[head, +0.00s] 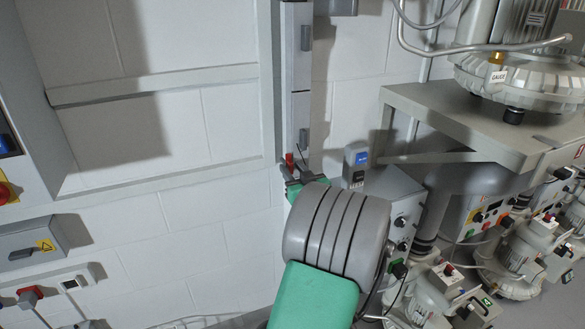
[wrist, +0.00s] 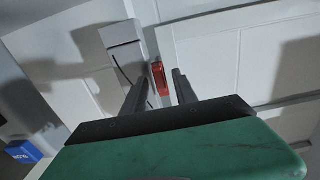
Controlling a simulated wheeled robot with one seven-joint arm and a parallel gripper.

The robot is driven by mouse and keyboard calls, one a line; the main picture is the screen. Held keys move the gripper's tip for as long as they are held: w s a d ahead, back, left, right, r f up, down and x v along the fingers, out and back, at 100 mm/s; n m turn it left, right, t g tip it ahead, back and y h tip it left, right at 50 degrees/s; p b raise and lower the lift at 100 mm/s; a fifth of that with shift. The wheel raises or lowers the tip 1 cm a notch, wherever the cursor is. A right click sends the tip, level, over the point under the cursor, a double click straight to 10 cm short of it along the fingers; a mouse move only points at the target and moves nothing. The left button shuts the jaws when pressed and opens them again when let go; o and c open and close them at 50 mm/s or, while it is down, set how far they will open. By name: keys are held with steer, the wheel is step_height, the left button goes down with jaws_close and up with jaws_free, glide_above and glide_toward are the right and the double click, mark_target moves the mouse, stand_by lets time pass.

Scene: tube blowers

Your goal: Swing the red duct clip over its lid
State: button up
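The red duct clip (head: 289,158) is small and shows at the lower end of the grey vertical duct (head: 301,110), partly hidden by my fingers. In the wrist view the red clip (wrist: 159,78) lies between my two dark fingers, beside the duct's end (wrist: 126,48). My gripper (head: 293,171) is open around the clip, with a visible gap on both sides. I cannot tell whether the clip lies over a lid; the duct face shows lid sections with small grey latches.
A blue-and-grey switch box (head: 356,160) is on the wall just right of my gripper. A grey bench (head: 455,120) with a blower stands further right, with control boxes and small machines below. A pale wall frame (head: 268,80) runs left of the duct.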

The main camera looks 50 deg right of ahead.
steer(key=shift+w, duration=0.1)
jaws_close()
stand_by(0.3)
